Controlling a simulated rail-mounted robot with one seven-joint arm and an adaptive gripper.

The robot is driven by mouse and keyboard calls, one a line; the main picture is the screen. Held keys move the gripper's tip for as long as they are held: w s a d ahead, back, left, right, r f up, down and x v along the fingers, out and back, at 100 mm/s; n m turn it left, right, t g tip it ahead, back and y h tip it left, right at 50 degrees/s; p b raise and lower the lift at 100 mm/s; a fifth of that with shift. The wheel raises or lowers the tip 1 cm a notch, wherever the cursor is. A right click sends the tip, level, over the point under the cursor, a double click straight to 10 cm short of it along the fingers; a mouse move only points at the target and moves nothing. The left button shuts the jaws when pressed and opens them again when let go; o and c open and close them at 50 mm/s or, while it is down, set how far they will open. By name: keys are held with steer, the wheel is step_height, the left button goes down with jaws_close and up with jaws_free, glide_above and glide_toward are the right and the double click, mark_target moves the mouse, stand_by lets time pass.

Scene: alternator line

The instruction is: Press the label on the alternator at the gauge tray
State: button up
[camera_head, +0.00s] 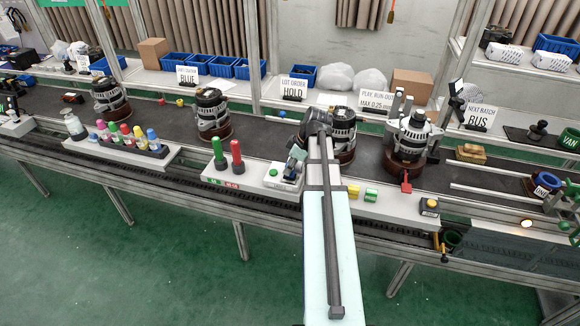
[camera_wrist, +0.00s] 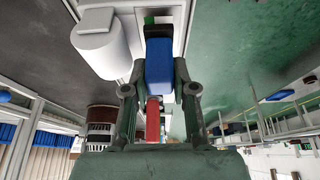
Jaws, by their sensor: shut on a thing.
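My gripper (camera_head: 297,155) is over the front ledge at the picture's middle, shut on a blue block-like piece (camera_wrist: 159,65); its fingers (camera_wrist: 159,90) flank it in the wrist view. I cannot tell whether the piece touches the ledge. The gauge tray (camera_head: 212,176) holds an upright green gauge (camera_head: 219,155) and a red gauge (camera_head: 237,158). A silver and black alternator (camera_head: 212,113) stands on the belt behind that tray, apart from my gripper. An alternator also shows in the wrist view (camera_wrist: 101,131). No label can be made out on it.
Other alternators stand on the belt at the left (camera_head: 110,96), behind my arm (camera_head: 343,128) and at the right (camera_head: 410,135). A tray of coloured bottles (camera_head: 130,140) lies left. A green-button device (camera_head: 275,174) is close beside my gripper. A white cylinder (camera_wrist: 100,40) is near it.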

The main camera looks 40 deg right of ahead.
steer(key=shift+f+b, duration=0.35)
steer(key=shift+f, duration=0.3)
stand_by(0.4)
stand_by(0.6)
steer(key=shift+r+p, duration=2.05)
steer(key=shift+r, duration=1.5)
steer(key=shift+r, duration=0.1)
